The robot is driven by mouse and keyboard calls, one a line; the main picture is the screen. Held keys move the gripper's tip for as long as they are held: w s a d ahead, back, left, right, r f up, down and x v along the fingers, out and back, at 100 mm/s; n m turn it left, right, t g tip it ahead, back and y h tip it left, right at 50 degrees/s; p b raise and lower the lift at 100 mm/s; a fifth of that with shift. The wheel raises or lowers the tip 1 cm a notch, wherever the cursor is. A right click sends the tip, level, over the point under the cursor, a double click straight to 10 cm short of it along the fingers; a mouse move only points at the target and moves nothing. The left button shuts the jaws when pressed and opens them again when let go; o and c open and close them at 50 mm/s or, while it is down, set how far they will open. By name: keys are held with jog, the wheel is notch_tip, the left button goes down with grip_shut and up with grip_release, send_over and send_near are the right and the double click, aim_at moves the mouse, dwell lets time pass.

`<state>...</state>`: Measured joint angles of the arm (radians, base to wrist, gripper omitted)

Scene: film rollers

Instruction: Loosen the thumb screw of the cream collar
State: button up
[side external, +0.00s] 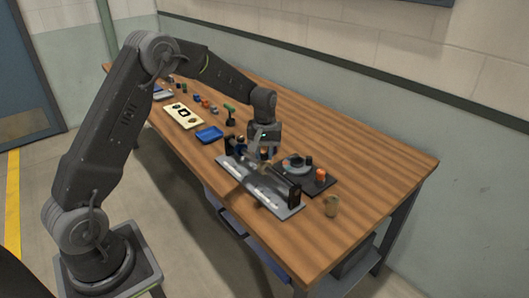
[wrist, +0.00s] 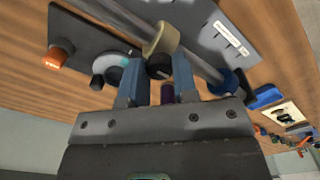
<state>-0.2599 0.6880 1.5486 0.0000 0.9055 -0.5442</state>
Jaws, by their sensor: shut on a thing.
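The cream collar (wrist: 162,40) sits around a grey rod (wrist: 118,18) in the wrist view. Its black thumb screw (wrist: 159,66) points toward my gripper (wrist: 159,72). The two blue-grey fingers stand on either side of the screw's head, and my gripper is shut on it. In the side external view my gripper (side external: 263,150) is low over the rod fixture, and the arm hides the collar there. A dark blue collar (wrist: 228,82) is on the same rod, to the right. A small purple part (wrist: 167,93) shows between the finger bases.
The fixture has a grey base plate (side external: 235,176) and a black end stand (side external: 294,191). Beside it lies a dark plate (side external: 322,183) with a grey disc and an orange part (side external: 321,174). A blue tray (side external: 209,134) lies left.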

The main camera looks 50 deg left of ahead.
aim_at(264, 154)
dwell(0.3)
jog(key=o, duration=0.9)
jog(key=shift+o, duration=0.2)
notch_tip(264, 154, up, 14)
dwell(0.3)
